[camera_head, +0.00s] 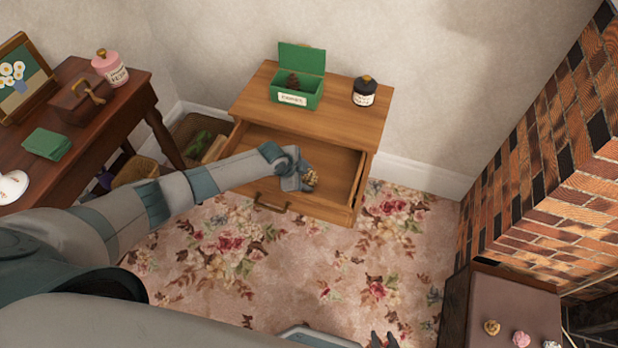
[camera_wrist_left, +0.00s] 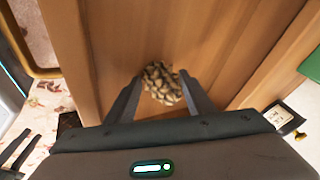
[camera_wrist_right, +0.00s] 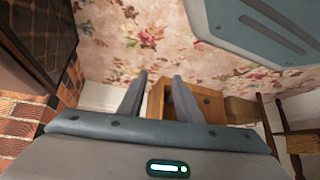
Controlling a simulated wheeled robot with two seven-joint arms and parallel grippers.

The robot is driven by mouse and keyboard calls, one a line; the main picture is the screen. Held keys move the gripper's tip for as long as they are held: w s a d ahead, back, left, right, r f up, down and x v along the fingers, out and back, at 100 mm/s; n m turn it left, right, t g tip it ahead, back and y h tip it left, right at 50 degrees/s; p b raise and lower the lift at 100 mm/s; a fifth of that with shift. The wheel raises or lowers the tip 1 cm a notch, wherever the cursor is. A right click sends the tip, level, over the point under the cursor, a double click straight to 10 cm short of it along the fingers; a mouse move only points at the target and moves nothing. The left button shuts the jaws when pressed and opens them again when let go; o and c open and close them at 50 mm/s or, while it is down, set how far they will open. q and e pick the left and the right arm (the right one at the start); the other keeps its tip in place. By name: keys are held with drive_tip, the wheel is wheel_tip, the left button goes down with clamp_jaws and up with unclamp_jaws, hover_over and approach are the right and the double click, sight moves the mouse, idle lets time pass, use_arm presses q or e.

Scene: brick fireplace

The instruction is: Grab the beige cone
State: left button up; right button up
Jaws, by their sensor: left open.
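The beige cone (camera_head: 311,178) is a scaly pinecone inside the open wooden drawer (camera_head: 335,165). It also shows in the left wrist view (camera_wrist_left: 162,84), lying on the drawer's bottom. My left gripper (camera_head: 302,182) is open over the drawer, with its fingers (camera_wrist_left: 161,80) on either side of the cone. I cannot tell if they touch it. My right gripper (camera_wrist_right: 160,78) is open and empty, away from the drawer; its dark fingertips show at the lower edge of the head view (camera_head: 384,341).
A green open box (camera_head: 296,99) with dark brown contents and a dark jar (camera_head: 364,92) stand on the cabinet top. A brown surface (camera_head: 510,290) at lower right holds tan, pink and white cones. A dark desk (camera_head: 75,140) stands left, a brick fireplace (camera_head: 545,150) right.

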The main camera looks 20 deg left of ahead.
sight(310, 174)
use_arm(q)
drive_tip(key=shift+c, duration=0.6)
use_arm(e)
drive_tip(key=shift+w, duration=0.2)
use_arm(q)
drive_tip(key=c, duration=0.5)
drive_tip(key=shift+c, duration=0.8)
use_arm(e)
drive_tip(key=shift+w+r, duration=0.1)
drive_tip(key=shift+w, duration=0.2)
use_arm(q)
drive_tip(key=shift+r, duration=0.1)
use_arm(e)
drive_tip(key=shift+d, duration=0.1)
use_arm(q)
drive_tip(key=shift+r, duration=0.55)
drive_tip(key=r, duration=0.1)
drive_tip(key=d+r, duration=0.1)
drive_tip(key=r, duration=0.1)
drive_tip(key=shift+r, duration=0.1)
drive_tip(key=d+r+b, duration=0.1)
drive_tip(key=d+r, duration=0.5)
drive_tip(key=d, duration=0.4)
drive_tip(key=shift+s+d+r, duration=0.2)
drive_tip(key=shift+d+r, duration=0.05)
drive_tip(key=shift+d, duration=0.1)
use_arm(e)
drive_tip(key=shift+s+d+f+g, duration=0.6)
drive_tip(key=shift+s+d+f, duration=0.1)
drive_tip(key=shift+f, duration=0.15)
